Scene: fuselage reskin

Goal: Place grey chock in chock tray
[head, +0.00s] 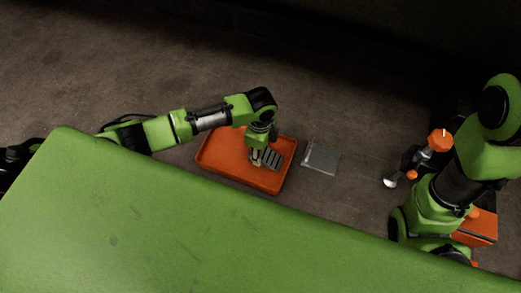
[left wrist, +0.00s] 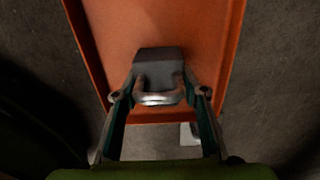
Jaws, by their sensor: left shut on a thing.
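The grey chock (head: 272,158) is a ridged block in the head view, over the orange chock tray (head: 208,150). My left gripper (head: 259,156) points down over the tray and is shut on the chock. In the left wrist view the dark grey chock (left wrist: 160,62) sits between the two fingers of the gripper (left wrist: 160,92), with the orange tray floor (left wrist: 205,35) behind it. I cannot tell whether the chock touches the tray floor. My right arm is at the right of the head view; its gripper is not clearly seen.
A flat grey plate (head: 321,158) lies on the floor just right of the tray. A large scuffed green surface (head: 180,230) fills the near side. A tool-like thing with orange and silver parts (head: 437,141) is by my right arm. Bare floor lies behind the tray.

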